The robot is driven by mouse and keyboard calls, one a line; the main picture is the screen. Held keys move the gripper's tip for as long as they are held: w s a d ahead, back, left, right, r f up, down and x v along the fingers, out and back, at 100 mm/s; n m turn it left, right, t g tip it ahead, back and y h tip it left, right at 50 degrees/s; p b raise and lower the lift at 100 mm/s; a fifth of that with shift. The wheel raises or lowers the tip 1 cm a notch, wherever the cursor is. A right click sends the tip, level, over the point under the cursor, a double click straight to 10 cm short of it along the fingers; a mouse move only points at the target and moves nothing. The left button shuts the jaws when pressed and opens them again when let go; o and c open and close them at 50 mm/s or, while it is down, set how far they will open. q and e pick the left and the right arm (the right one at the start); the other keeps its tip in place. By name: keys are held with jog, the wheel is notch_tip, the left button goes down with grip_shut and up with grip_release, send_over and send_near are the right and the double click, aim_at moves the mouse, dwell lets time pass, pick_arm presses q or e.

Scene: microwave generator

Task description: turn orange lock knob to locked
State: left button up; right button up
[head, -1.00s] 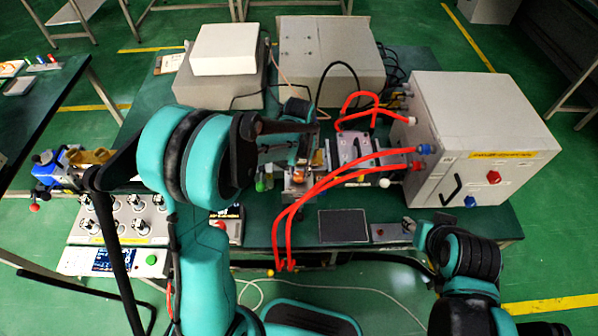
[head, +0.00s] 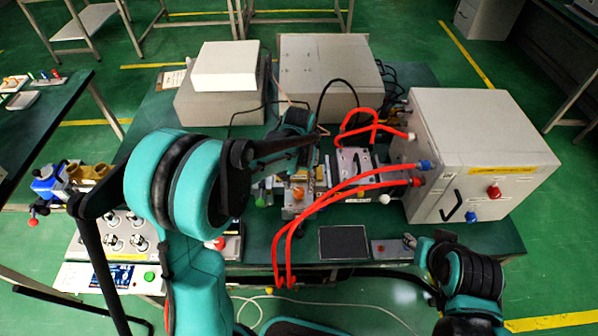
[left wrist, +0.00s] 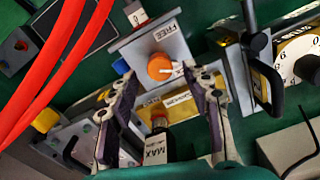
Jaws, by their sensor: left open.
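The orange lock knob (left wrist: 160,67) sits on a grey plate (left wrist: 148,45) marked FREE in the left wrist view. A white mark on the knob points to the right there. The knob also shows as a small orange spot in the head view (head: 298,194). My left gripper (left wrist: 160,82) is open, its two dark-padded fingers spread to either side of and slightly below the knob, with nothing between the pads. In the head view my left gripper (head: 300,150) is partly hidden by its own arm. My right gripper (head: 412,241) is low at the right, its fingers too small to read.
Red hoses (head: 325,187) cross just right of the knob and run to a large grey box (head: 480,155). A fixture with a MAX label (left wrist: 155,148) lies below the knob in the wrist view. A dark flat pad (head: 344,242) lies at the table's front.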

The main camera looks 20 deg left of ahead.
aim_at(299, 191)
pick_arm(q)
notch_tip(299, 191, up, 10)
jog(key=shift+f, duration=0.15)
dwell(0.5)
jog(key=s+a+t+b, duration=0.2)
jog(key=s+t, duration=0.5)
jog(key=s, duration=0.9)
jog(key=shift+s+a, duration=0.3)
jog(key=shift+a, duration=0.25)
